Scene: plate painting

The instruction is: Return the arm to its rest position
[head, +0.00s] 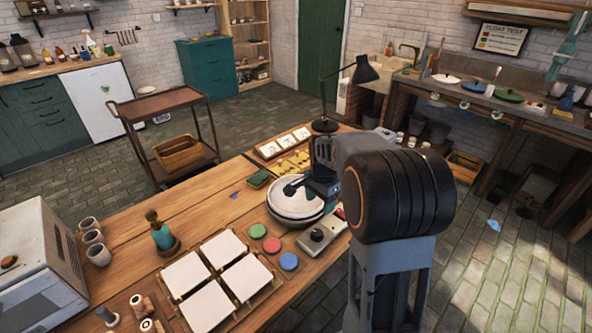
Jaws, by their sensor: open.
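My arm rises at the right of the worktable in the head view and bends toward the table. My gripper (301,187) is small and dark in this view, over a pale round plate (287,203). It looks open, and I see nothing held in it. The plate sits on a round stand at the table's right part. My gripper hides part of the plate, and I cannot tell whether it touches it.
The wooden worktable (213,198) carries white square tiles (240,275), red, green and blue paint discs (272,245), a grey control box (322,238) and a black desk lamp (326,125). A white oven (40,270) stands at left. A brown cart (160,105) stands behind, with open floor around.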

